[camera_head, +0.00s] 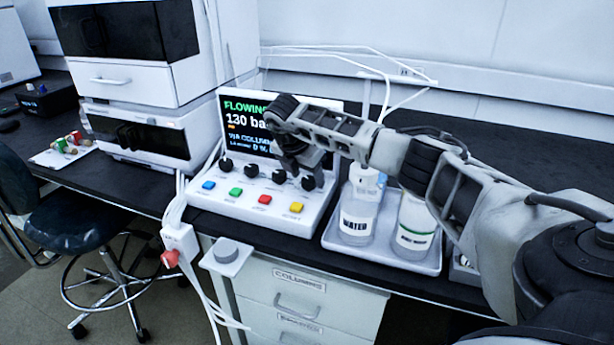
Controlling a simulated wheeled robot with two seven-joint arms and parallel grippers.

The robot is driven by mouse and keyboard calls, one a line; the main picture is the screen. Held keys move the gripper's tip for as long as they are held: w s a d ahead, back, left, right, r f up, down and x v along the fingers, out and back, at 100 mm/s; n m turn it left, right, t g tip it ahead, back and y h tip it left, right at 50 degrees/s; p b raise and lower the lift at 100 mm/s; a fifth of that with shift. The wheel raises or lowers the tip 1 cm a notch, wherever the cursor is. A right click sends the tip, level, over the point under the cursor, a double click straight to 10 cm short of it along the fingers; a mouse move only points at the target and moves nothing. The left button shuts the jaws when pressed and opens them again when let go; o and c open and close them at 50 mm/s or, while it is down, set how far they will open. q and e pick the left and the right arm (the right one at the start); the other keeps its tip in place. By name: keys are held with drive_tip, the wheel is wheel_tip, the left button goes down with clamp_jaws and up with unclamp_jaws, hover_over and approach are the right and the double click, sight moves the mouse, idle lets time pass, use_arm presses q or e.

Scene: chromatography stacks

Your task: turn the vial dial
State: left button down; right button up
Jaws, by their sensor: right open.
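A white control panel (262,212) stands on the dark bench, with a row of several black dials above a row of coloured buttons. The leftmost dial (225,165) is clear, and so is the one beside it (252,170). I cannot read which one is the vial dial. The arm of my right gripper (298,172) reaches in from the right across the panel's screen (240,118). The gripper points down over the right-hand dials, and it is open. Its fingers are dark against the dark dials, so I cannot tell whether they touch one. My left gripper is out of view.
A tray (345,243) right of the panel holds a water bottle (357,222) and another white bottle (412,228), close under my right arm. A stacked white instrument (135,85) stands left. A grey round knob (227,250) juts out at the bench front. Thin tubes hang behind.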

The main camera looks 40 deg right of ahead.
drive_tip(key=shift+d+f, duration=0.15)
drive_tip(key=shift+f, duration=0.35)
drive_tip(key=c, duration=1)
drive_tip(key=n, duration=0.2)
drive_tip(key=n+t, duration=0.1)
drive_tip(key=n, duration=0.1)
drive_tip(key=shift+s+d+t+y, duration=0.1)
drive_tip(key=shift+t+y, duration=0.2)
drive_tip(key=shift+s+d+n+t+y+b, duration=0.1)
drive_tip(key=shift+n+t+y+b, duration=0.35)
drive_tip(key=shift+n, duration=1.55)
